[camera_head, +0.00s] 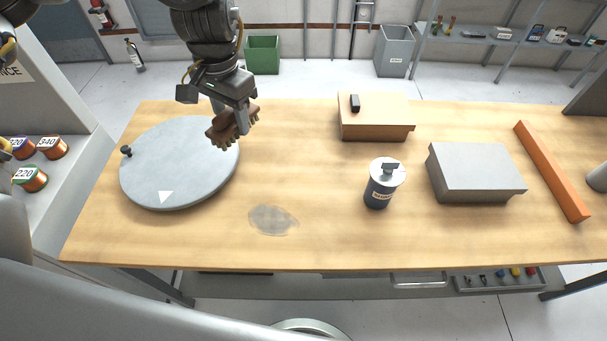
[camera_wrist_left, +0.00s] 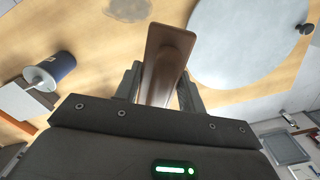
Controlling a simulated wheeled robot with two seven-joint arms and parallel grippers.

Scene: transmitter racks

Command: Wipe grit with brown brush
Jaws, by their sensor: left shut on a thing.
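The brown brush (camera_head: 222,131) is held in my left gripper (camera_head: 240,112), above the right edge of the round grey disc. In the left wrist view the brush (camera_wrist_left: 165,60) sits between the two fingers of my left gripper (camera_wrist_left: 160,85), which are shut on it. The grit (camera_head: 273,220) is a grey patch on the wooden table (camera_head: 310,185), near the front edge and right of the disc. The grit also shows in the left wrist view (camera_wrist_left: 128,8), apart from the brush. My right gripper is not in view.
A round grey disc (camera_head: 175,175) with a black knob lies on the left. A dark canister (camera_head: 379,192), a brown box (camera_head: 375,128), a grey box (camera_head: 475,175) and an orange bar (camera_head: 552,172) stand to the right. The table around the grit is clear.

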